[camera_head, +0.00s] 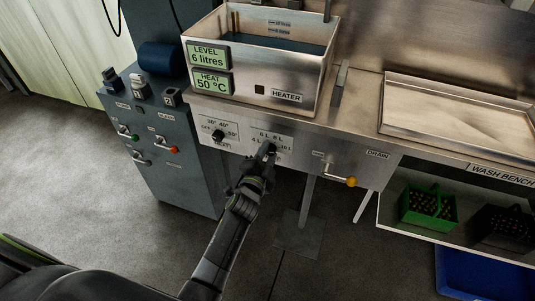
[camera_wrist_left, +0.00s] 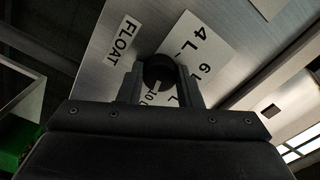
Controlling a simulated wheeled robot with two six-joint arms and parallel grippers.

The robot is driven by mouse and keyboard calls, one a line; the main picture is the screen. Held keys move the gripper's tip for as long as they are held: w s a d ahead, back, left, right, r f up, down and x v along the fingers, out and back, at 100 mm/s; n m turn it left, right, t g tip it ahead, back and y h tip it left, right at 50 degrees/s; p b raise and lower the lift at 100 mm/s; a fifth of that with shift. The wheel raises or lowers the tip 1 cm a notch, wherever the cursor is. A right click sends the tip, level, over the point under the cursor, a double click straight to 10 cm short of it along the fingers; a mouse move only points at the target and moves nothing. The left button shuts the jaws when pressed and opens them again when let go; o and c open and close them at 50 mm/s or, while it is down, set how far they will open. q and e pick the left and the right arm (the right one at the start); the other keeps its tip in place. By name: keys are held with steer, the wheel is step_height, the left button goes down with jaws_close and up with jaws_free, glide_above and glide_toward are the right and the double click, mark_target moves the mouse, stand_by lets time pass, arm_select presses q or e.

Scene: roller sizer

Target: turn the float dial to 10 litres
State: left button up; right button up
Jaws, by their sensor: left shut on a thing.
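The float dial (camera_head: 268,147) is a dark round knob on the front panel below the basin, on a white scale plate (camera_head: 284,141). My left gripper (camera_head: 262,157) is shut on it, with one finger on each side of the knob. In the left wrist view the dial (camera_wrist_left: 158,72) sits between the two fingertips, and a pale mark shows on its edge near the 10 L label. The exact dial setting is hard to read, as the fingers cover part of the scale. The level display (camera_head: 207,55) reads 6 litres. My right gripper is not in view.
The heat knob (camera_head: 218,136) is left of the float dial. A drain lever with a yellow end (camera_head: 350,181) sticks out to the right. A grey cabinet with levers (camera_head: 160,150) stands at left. A green crate (camera_head: 428,207) is under the wash bench.

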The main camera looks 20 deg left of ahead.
arm_select(q)
steer(key=shift+f, duration=0.1)
steer(key=o, duration=1)
steer(key=shift+c, duration=0.2)
steer(key=shift+s, duration=0.25)
steer(key=s+p, duration=0.6)
steer(key=s, duration=1.1)
steer(key=shift+a, duration=0.3)
